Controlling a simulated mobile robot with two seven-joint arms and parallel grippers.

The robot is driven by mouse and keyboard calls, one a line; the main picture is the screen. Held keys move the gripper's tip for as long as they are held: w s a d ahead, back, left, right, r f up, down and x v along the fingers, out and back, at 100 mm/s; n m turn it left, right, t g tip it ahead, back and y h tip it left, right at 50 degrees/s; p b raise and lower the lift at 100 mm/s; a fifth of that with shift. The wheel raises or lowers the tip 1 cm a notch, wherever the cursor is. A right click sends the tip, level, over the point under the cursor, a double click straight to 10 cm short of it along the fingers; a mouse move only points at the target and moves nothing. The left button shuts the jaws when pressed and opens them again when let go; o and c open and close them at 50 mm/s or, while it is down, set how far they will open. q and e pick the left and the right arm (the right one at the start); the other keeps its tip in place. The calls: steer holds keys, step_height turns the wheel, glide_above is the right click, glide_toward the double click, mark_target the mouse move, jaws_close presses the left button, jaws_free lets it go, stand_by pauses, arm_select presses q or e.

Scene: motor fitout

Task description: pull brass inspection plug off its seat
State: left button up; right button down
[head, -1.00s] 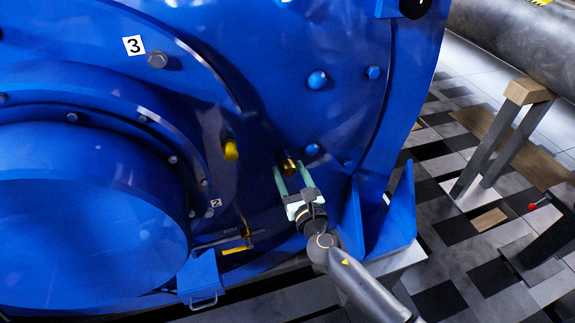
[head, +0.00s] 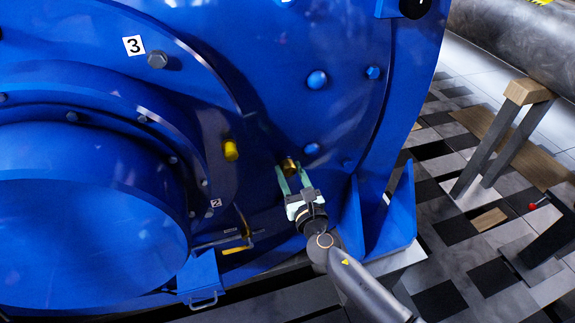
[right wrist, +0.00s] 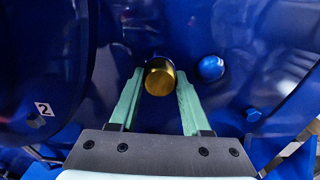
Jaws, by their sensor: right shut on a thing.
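The brass inspection plug (head: 289,167) sits low on the blue motor's end face (head: 262,110). It is a short gold cylinder in the right wrist view (right wrist: 159,77). My right gripper (head: 288,174) reaches up to it from below right. Its two green fingers are closed on the plug's sides, one at the left and one at the right, as the right wrist view (right wrist: 160,84) shows. The plug's seat is hidden behind it. I cannot tell whether there is a gap between plug and face. My left gripper is not in view.
A yellow plug (head: 231,150) sits up and left on the motor. Blue bolt heads (head: 312,149) stand close at the right. A blue bracket (head: 390,215) rises right of my right arm. A brass-coloured lever (head: 238,248) and a small blue box (head: 200,277) lie lower left.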

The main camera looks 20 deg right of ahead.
steer(key=shift+s, duration=0.1)
steer(key=shift+s, duration=1.35)
steer(key=shift+s+d, duration=0.1)
steer(key=shift+s, duration=1.45)
